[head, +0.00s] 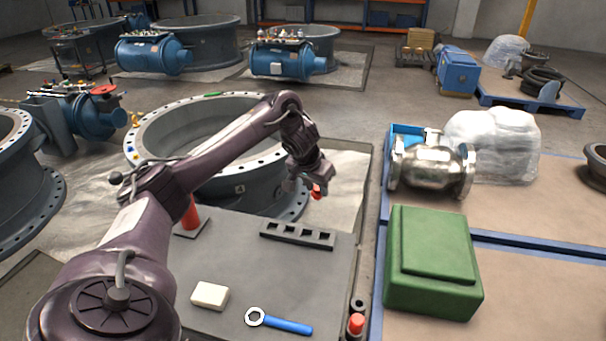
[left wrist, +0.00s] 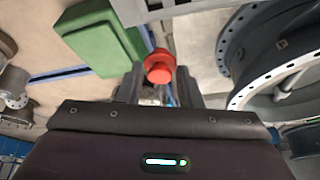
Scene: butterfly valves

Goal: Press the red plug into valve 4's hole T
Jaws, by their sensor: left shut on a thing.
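My left gripper (head: 306,184) is shut on the red plug (head: 316,191) and holds it up in the air, to the right of valve 4's ring. In the left wrist view the red plug (left wrist: 159,66) sits between the fingertips of the left gripper (left wrist: 158,84), with its round head showing. Valve 4 (head: 239,189) is the large grey ring with a pale, drilled flange and a "4" label on its side. My left arm covers part of its flange. I cannot tell which hole is T. My right gripper is not in view.
A slotted dark block (head: 297,235), white block (head: 209,295) and blue-handled ring tool (head: 285,323) lie on the grey mat. A red cone (head: 191,214) stands near the valve. A green box (head: 432,260) and metal valve (head: 432,168) stand right. Another red-topped piece (head: 356,323) is at the front.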

